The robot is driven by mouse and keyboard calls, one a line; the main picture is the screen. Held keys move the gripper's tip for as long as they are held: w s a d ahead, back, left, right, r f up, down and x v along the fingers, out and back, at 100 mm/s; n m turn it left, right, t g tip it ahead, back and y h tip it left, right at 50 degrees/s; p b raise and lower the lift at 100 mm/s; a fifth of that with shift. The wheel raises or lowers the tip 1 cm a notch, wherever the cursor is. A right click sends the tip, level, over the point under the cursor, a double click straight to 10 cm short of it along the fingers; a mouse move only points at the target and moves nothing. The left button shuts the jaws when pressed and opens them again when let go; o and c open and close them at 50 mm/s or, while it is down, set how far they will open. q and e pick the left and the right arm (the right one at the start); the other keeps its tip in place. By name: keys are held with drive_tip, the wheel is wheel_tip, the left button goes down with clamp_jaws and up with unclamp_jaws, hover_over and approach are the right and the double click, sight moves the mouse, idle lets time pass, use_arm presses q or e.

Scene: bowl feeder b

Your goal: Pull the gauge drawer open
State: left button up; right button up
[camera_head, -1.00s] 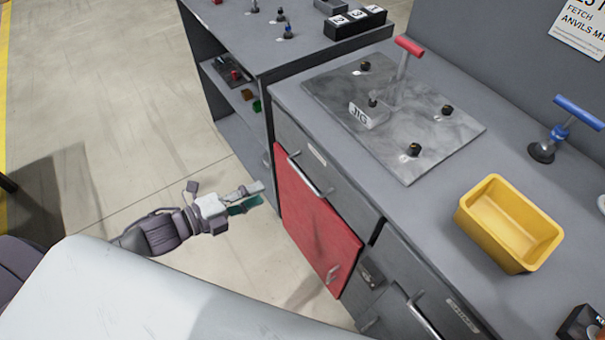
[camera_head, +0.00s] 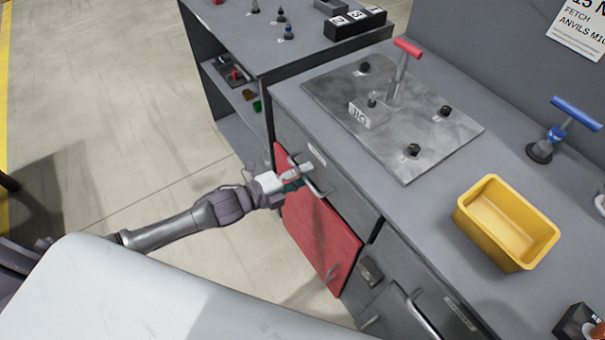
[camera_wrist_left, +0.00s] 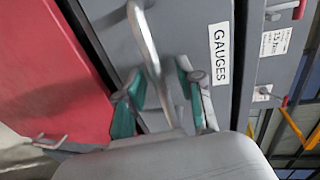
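The gauge drawer (camera_head: 337,183) is the grey drawer front at the left end of the bench, above a red door. In the left wrist view its front (camera_wrist_left: 190,30) carries a "GAUGES" label (camera_wrist_left: 219,53). Its metal bar handle (camera_wrist_left: 143,38) runs down between my left gripper's teal fingers. The drawer looks shut. My left gripper (camera_head: 297,181) is at the handle, its fingers (camera_wrist_left: 158,78) apart on either side of the bar. Whether either finger touches the bar is unclear. My right gripper is not in view.
The red door (camera_head: 318,235) lies just below the drawer. The bench top holds a metal plate with a jig (camera_head: 430,135), a yellow bin (camera_head: 505,255) and a blue-handled clamp (camera_head: 545,148). A second bench with a shelf (camera_head: 238,97) stands at the back left. Open floor lies left.

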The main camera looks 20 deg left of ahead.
use_arm(q)
drive_tip(key=shift+c, duration=0.3)
clamp_jaws()
